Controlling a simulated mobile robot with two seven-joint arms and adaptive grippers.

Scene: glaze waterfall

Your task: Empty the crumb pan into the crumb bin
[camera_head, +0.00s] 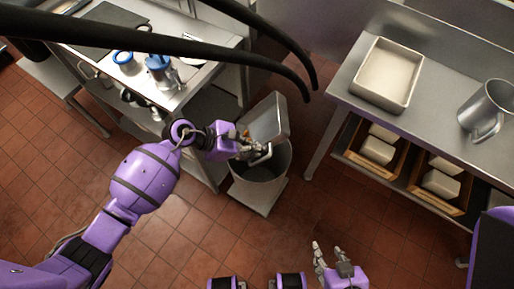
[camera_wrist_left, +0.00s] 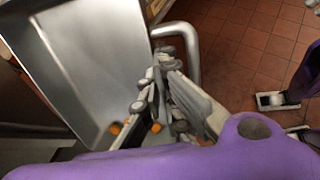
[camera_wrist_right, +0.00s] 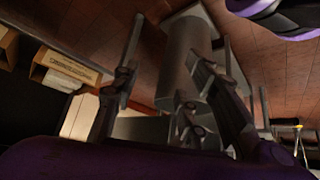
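The metal crumb pan (camera_head: 268,117) is tilted steeply over the mouth of the grey crumb bin (camera_head: 258,190), which stands on the floor. My left gripper (camera_head: 259,152) is shut on the pan's handle; the handle (camera_wrist_left: 190,42) also shows in the left wrist view, with the fingers around it. A few orange crumbs (camera_wrist_left: 115,128) show near the pan's lower end. My right gripper (camera_head: 328,258) is open and empty, low at the right. Its fingers are spread in the right wrist view, with the bin (camera_wrist_right: 187,60) beyond them.
A steel worktable (camera_head: 225,50) with a blue-topped bottle (camera_head: 161,70) stands at the left. A steel counter (camera_head: 440,110) at the right holds a cream tray (camera_head: 388,75) and a metal pitcher (camera_head: 488,108), with wooden crates (camera_head: 437,190) below. Tiled floor is clear in front of the bin.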

